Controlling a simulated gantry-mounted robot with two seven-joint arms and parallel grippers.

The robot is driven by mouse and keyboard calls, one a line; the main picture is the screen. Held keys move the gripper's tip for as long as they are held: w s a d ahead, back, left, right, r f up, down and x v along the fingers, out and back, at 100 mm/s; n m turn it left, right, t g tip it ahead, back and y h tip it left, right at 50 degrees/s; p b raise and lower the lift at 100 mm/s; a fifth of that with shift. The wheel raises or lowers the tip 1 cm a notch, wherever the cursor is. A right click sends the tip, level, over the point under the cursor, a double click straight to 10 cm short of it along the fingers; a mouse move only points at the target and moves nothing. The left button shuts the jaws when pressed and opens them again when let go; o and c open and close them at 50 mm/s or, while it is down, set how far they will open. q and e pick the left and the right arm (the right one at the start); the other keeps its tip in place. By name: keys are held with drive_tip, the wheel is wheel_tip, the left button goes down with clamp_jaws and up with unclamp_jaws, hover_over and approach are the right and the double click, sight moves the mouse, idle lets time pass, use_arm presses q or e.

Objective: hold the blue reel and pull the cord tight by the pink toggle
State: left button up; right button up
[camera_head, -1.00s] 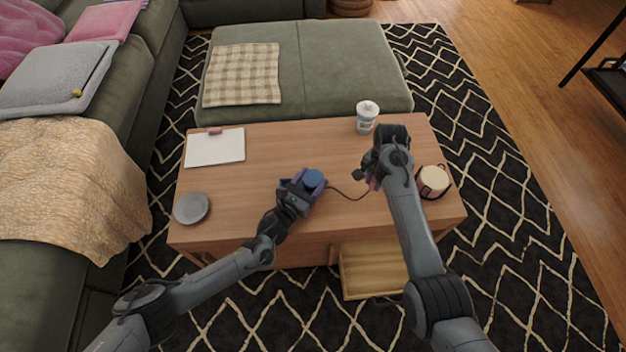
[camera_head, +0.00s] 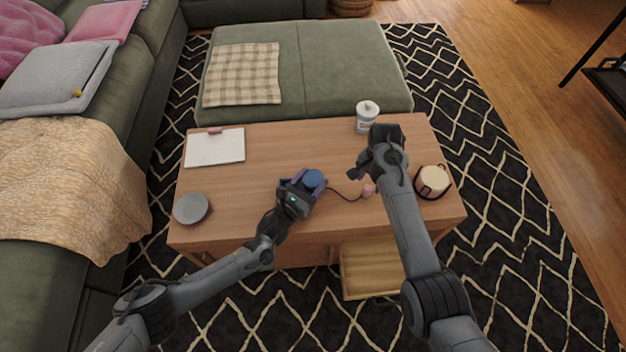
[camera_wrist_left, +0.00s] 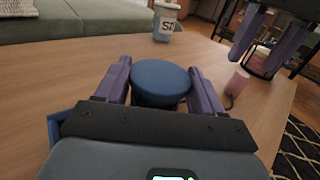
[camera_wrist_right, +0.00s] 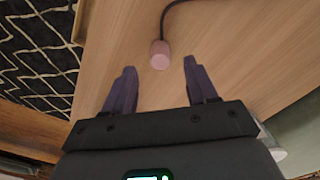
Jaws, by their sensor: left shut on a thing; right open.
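The blue reel (camera_head: 313,178) sits on the wooden table, and my left gripper (camera_head: 308,184) is shut on it. In the left wrist view the reel's round top (camera_wrist_left: 161,80) shows between the two purple fingers. A dark cord runs right from the reel, slightly curved, to the pink toggle (camera_head: 367,190), which rests on the table. My right gripper (camera_wrist_right: 155,80) is open and empty. In the right wrist view the toggle (camera_wrist_right: 160,54) lies just beyond the gap between its fingertips, apart from both. The left wrist view also shows the toggle (camera_wrist_left: 237,82) below the right fingers.
A dark-framed cream candle or jar (camera_head: 433,181) stands right of my right arm. A white cup (camera_head: 367,115) stands at the back. A clipboard (camera_head: 215,147) and a grey plate (camera_head: 191,208) lie at the left. An open drawer (camera_head: 372,268) juts from the table front.

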wheel_tip(320, 180, up, 12)
idle(0.6)
use_arm(q)
drive_tip(key=o, duration=1.2)
drive_tip(key=shift+c, duration=0.2)
drive_tip(key=shift+a, duration=0.1)
